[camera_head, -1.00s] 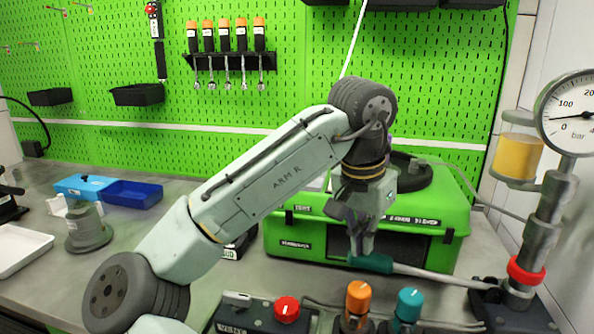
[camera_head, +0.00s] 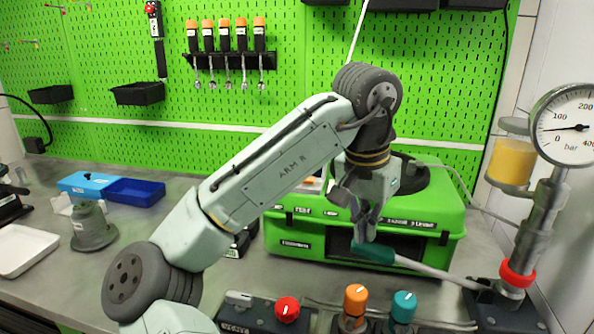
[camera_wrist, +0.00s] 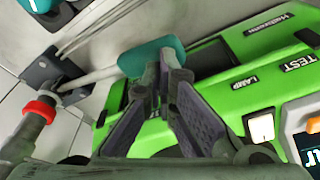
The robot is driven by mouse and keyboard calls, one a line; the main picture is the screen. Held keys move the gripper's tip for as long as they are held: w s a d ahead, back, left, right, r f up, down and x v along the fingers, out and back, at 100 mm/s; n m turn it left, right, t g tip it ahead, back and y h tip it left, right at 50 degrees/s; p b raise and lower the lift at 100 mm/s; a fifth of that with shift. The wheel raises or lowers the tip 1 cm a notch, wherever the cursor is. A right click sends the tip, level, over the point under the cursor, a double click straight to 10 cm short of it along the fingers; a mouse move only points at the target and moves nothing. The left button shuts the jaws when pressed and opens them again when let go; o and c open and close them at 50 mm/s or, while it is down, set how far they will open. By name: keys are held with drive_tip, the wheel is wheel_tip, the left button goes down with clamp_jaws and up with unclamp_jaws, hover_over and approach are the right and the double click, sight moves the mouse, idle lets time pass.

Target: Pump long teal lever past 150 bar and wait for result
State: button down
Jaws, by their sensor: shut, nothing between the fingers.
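The long lever, a pale rod with a teal handle (camera_head: 388,257), reaches left from the pump base and slopes up toward its handle end. My gripper (camera_head: 368,236) is shut and empty, its fingertips at the handle's left end. In the wrist view, the teal handle (camera_wrist: 150,56) lies just beyond my gripper's closed fingertips (camera_wrist: 168,62); whether they touch is unclear. The round bar gauge (camera_head: 568,124) stands at right, its needle between the 0 and 100 marks. The test unit's screen (camera_wrist: 307,150) shows only partly in the wrist view.
The green test case (camera_head: 300,250) stands behind the lever. Red (camera_head: 287,309), orange (camera_head: 356,300) and teal (camera_head: 403,306) knobs stand in front below it. A red collar (camera_head: 517,274) rings the pump column. An amber fluid reservoir (camera_head: 511,162) stands beside the gauge.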

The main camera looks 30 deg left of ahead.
sight(363, 244)
drive_tip(key=shift+a+f+b, duration=0.2)
drive_tip(key=shift+f+b, duration=0.7)
drive_tip(key=shift+f, duration=0.95)
wheel_tip(363, 244, up, 3)
drive_tip(key=p, duration=0.3)
drive_tip(key=shift+d+f, duration=0.1)
drive_tip(key=shift+f, duration=0.1)
drive_tip(key=shift+d+r, duration=0.15)
drive_tip(key=shift+r, duration=0.5)
drive_tip(key=shift+f, duration=0.1)
